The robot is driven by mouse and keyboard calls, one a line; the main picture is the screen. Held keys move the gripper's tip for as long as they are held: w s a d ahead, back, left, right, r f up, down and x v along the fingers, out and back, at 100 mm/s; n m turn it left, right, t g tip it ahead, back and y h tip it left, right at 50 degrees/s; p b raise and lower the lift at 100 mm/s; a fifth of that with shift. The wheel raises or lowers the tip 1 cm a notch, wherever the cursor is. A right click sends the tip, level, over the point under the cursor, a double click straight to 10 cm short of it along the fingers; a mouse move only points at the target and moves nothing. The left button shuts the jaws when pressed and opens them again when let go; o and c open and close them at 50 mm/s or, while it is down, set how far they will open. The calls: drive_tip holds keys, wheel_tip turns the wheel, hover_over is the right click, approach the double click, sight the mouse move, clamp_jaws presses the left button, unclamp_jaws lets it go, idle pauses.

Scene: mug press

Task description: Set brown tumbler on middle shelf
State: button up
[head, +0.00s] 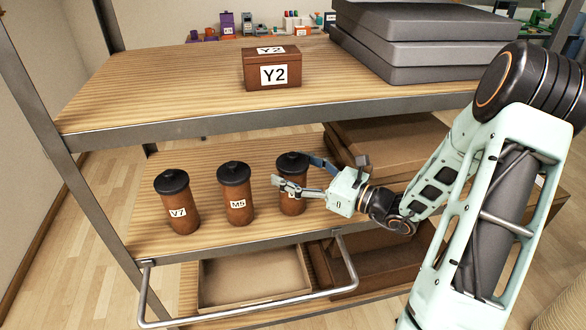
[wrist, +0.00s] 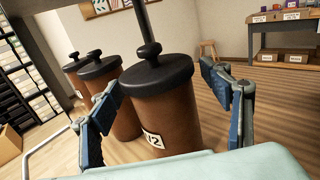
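Three brown tumblers with black lids stand upright in a row on the middle shelf (head: 145,236): the left one labelled V7 (head: 178,213), the middle one M5 (head: 237,207) and the right one (head: 293,172). My gripper (head: 290,172) is at the right tumbler, its fingers either side of it and hiding part of its label. In the wrist view my gripper (wrist: 168,112) is open around this tumbler (wrist: 165,110), with a gap at the right finger. Its label there ends in 2; the first character is partly hidden. The other tumblers (wrist: 118,125) stand behind the left finger.
A brown box labelled Y2 (head: 272,75) and stacked grey cases (head: 425,50) sit on the upper shelf, whose metal edge (head: 250,123) runs above the tumblers. Cardboard boxes (head: 385,142) fill the middle shelf's right side. A rail (head: 240,316) juts out in front, below.

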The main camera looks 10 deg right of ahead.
drive_tip(key=shift+r, duration=0.2)
drive_tip(key=b+v, duration=0.1)
drive_tip(key=v, duration=1.1)
